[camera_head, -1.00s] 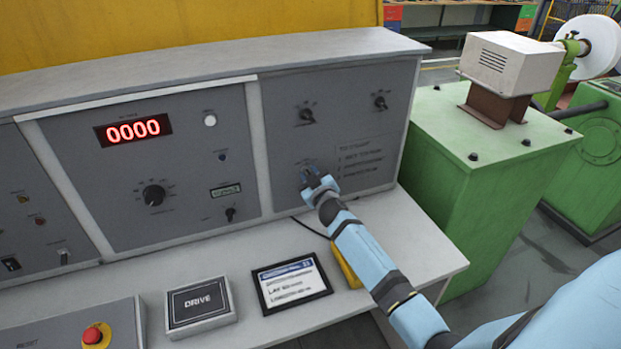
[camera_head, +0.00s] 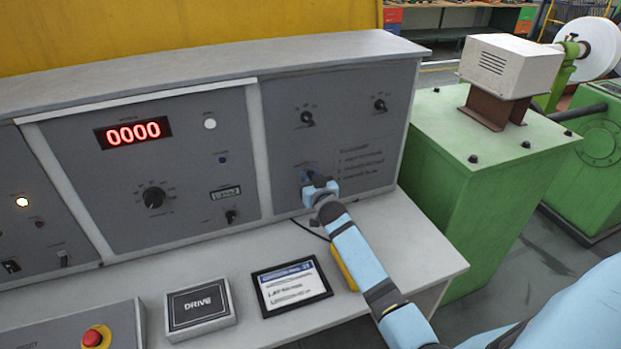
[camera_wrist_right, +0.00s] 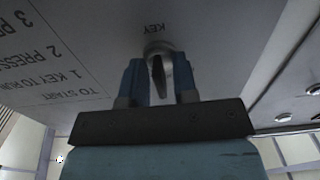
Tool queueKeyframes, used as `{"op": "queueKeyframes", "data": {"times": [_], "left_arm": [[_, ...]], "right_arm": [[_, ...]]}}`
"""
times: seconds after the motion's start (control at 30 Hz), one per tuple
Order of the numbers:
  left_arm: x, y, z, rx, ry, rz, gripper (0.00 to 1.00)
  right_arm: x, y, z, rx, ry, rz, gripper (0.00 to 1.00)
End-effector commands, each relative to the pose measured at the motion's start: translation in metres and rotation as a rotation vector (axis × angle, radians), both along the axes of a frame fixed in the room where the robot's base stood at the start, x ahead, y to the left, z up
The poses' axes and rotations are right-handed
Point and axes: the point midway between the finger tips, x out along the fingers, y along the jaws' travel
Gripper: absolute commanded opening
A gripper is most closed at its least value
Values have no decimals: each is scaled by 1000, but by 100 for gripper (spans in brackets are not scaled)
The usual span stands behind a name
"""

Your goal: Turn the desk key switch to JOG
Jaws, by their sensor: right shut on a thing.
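The key switch (camera_wrist_right: 158,66) sits on the grey desk panel under the printed word KEY in the right wrist view. It is a round metal switch with a dark key standing out of it. My right gripper (camera_wrist_right: 160,82) has one blue finger on each side of it and is shut on the key. In the head view my right gripper (camera_head: 312,180) is at the lower part of the right-hand panel (camera_head: 350,110) and hides the switch. The JOG mark cannot be read. My left gripper is not in view.
Rotary knobs (camera_head: 307,118) are higher on the same panel. The desk top (camera_head: 400,240) below holds a framed card (camera_head: 291,285), a DRIVE box (camera_head: 199,305) and a red emergency button (camera_head: 96,337). A green machine cabinet (camera_head: 490,170) stands close on the right.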

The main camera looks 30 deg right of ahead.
Motion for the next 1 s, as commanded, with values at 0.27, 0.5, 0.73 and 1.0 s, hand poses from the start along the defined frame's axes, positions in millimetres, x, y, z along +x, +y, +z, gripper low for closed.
{"op": "queueKeyframes", "data": {"times": [0.27,0.5,0.73,1.0], "left_arm": [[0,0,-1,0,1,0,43],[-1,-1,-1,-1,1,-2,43],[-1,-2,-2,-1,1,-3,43],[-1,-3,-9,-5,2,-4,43]], "right_arm": [[0,0,-1,0,1,0,29],[0,0,0,-1,1,0,34],[-14,3,-2,0,2,0,34],[-72,17,-3,0,2,1,34]]}}
